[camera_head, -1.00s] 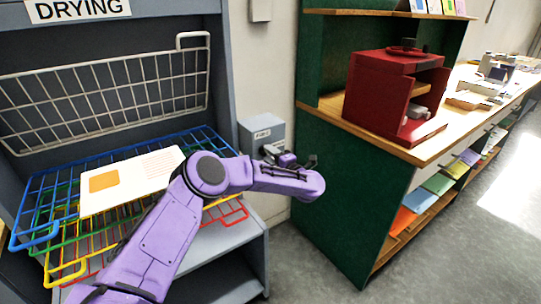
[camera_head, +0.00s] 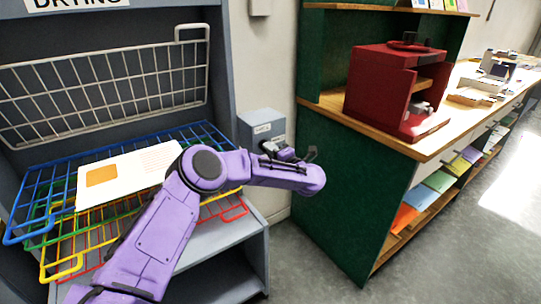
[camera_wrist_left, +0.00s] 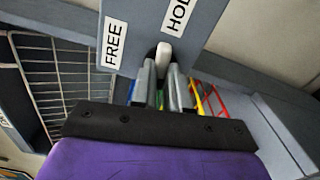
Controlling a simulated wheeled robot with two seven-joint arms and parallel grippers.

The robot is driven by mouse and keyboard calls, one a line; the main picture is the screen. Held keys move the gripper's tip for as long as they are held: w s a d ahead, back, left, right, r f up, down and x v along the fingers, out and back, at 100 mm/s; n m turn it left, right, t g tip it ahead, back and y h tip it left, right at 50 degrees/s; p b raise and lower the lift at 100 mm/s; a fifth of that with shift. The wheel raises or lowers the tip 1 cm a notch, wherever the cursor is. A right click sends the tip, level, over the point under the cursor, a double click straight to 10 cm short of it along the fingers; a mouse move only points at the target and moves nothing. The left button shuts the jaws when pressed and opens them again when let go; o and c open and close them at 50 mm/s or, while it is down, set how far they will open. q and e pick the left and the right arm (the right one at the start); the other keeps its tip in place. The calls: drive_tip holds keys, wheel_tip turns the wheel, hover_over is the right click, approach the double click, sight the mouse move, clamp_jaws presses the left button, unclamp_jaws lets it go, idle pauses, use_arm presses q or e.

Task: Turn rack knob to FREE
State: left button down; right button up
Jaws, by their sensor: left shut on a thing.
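The rack knob (camera_wrist_left: 164,50) is a small pale lever on a blue-grey panel, seen in the left wrist view. It stands between a FREE label (camera_wrist_left: 115,43) on the left and a HOLD label (camera_wrist_left: 178,15) on the right, partly cut off by the frame. My left gripper (camera_wrist_left: 163,75) is shut on the knob, with a grey finger on each side of it. In the head view, the grey control box (camera_head: 262,125) stands beside the drying rack, and my left gripper (camera_head: 285,153) is at its front. The knob is hidden there. My right gripper is not in view.
The drying rack has coloured wire shelves (camera_head: 30,222) with a printed sheet (camera_head: 128,178) on them and a raised white wire shelf (camera_head: 110,85). A green cabinet (camera_head: 340,190) stands close to the right of my gripper. Open floor lies at the right.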

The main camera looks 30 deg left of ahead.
use_arm(q)
drive_tip(key=shift+f+n+b, duration=0.1)
drive_tip(key=shift+n+b, duration=8.1)
drive_tip(key=shift+b, duration=3.45)
drive_tip(key=c, duration=1.1)
unclamp_jaws()
drive_tip(key=v, duration=1)
drive_tip(key=shift+s+d+p, duration=0.1)
drive_tip(key=shift+d+p, duration=0.15)
drive_tip(key=shift+p, duration=0.05)
